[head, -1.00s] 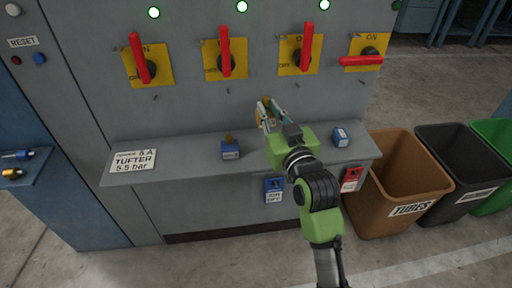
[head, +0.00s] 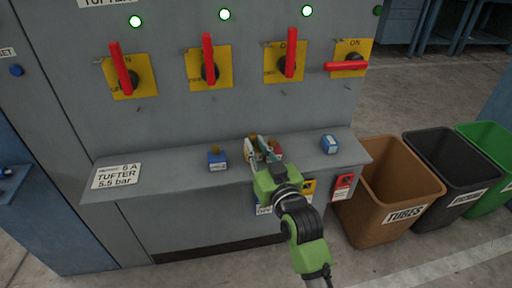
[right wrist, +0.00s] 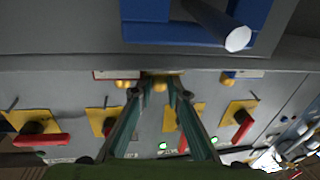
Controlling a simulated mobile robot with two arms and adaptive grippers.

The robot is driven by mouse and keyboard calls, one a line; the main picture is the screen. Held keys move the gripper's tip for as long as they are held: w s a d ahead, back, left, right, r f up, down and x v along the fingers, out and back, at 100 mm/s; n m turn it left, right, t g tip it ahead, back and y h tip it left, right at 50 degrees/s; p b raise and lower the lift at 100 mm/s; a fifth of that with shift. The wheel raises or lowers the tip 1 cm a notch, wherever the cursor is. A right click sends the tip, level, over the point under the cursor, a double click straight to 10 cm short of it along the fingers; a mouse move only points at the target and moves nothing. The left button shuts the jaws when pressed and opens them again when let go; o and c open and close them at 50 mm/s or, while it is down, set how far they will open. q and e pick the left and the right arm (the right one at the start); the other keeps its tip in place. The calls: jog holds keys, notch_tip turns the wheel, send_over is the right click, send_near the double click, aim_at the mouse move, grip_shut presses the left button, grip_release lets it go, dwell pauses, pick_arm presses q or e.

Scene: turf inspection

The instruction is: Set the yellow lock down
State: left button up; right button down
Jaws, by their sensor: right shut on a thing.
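My right gripper (head: 260,143) is shut at the shelf (head: 125,188), between a blue lock (head: 217,161) on the left and a red lock (head: 277,150) on the right. In the right wrist view its two teal fingertips (right wrist: 155,88) point at the shelf. A small yellow part, which I take for the yellow lock (right wrist: 160,78), shows between them. The fingers hide most of it, so I cannot tell whether it touches the shelf. My left gripper is not in view.
Above are red switch handles (head: 208,59) on yellow plates. A red tag holder (head: 342,186) hangs below the shelf. A brown bin (head: 402,178) stands at the right. The shelf's left part is mostly free.

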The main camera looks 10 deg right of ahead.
jog(key=shift+r, duration=0.1)
jog(key=c, duration=2.2)
grip_release()
jog(key=shift+f, duration=0.2)
jog(key=shift+c, duration=0.2)
